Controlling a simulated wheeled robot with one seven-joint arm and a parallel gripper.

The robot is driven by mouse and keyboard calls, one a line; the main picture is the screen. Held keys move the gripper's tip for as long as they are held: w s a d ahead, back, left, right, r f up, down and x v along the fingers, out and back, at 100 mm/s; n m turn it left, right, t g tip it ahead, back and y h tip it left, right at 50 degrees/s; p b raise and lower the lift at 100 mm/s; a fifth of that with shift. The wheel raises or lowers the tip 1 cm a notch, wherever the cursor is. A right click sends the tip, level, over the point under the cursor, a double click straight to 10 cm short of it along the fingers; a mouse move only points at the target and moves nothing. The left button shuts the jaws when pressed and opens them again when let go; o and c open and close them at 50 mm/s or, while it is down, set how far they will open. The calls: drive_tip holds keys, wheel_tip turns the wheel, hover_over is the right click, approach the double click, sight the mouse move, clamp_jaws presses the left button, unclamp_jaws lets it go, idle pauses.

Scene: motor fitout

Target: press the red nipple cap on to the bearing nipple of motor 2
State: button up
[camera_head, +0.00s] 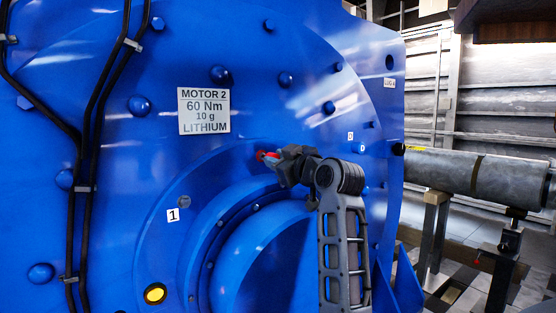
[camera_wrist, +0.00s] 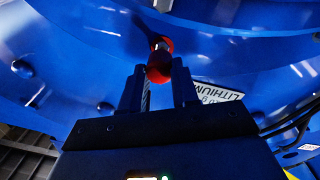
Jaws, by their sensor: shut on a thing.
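The red nipple cap (camera_head: 261,155) is at the tips of my gripper (camera_head: 270,158), close against the blue face of motor 2 (camera_head: 240,70). It also shows in the wrist view (camera_wrist: 159,66) between the two dark fingers of my gripper (camera_wrist: 157,78), which are shut on it.
A small grey fitting (camera_head: 184,202) sits by a label 1 (camera_head: 173,215). A yellow round plug (camera_head: 155,293) is lower down. Bolt heads stud the housing, and black cables (camera_head: 88,140) run down the left. A grey shaft (camera_head: 450,172) lies on stands at right.

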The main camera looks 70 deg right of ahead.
sight(271, 155)
drive_tip(key=shift+x, duration=1.6)
drive_tip(key=o, duration=1.1)
drive_tip(key=shift+w, duration=0.1)
drive_tip(key=shift+c, duration=0.2)
drive_tip(key=b+v, duration=0.1)
drive_tip(key=v, duration=0.7)
